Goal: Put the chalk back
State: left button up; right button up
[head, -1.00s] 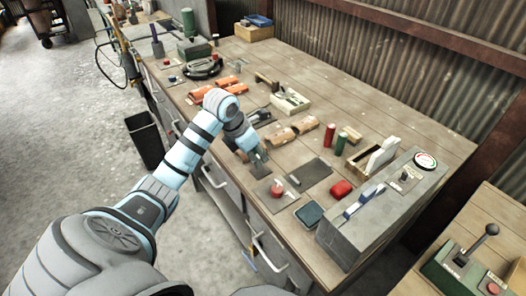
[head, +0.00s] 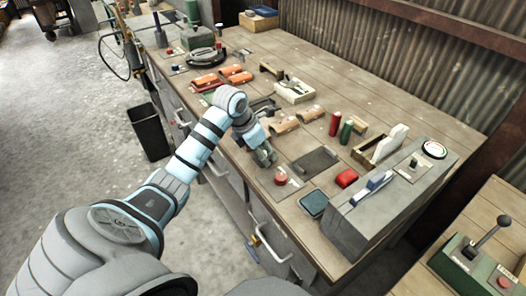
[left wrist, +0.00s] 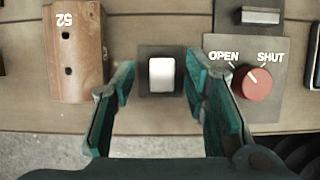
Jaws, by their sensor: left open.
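My left gripper (head: 265,158) is over the front edge of the bench, beside the red knob (head: 281,178). In the left wrist view, the open gripper (left wrist: 163,95) has its fingers on either side of a small white block (left wrist: 162,75) and looks empty. This block sits on a dark square plate (left wrist: 146,88); I cannot tell whether it is the chalk or a switch. The gripper hides it in the head view. My right gripper is out of view.
A brown block marked 52 (left wrist: 76,50) is left of the white block; the OPEN/SHUT knob (left wrist: 257,83) is right. Red (head: 335,124) and green (head: 346,131) cylinders, an open box (head: 368,153) and a grey case (head: 385,210) stand farther right.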

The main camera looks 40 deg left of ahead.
pick_arm(q)
jog(key=v, duration=1.2)
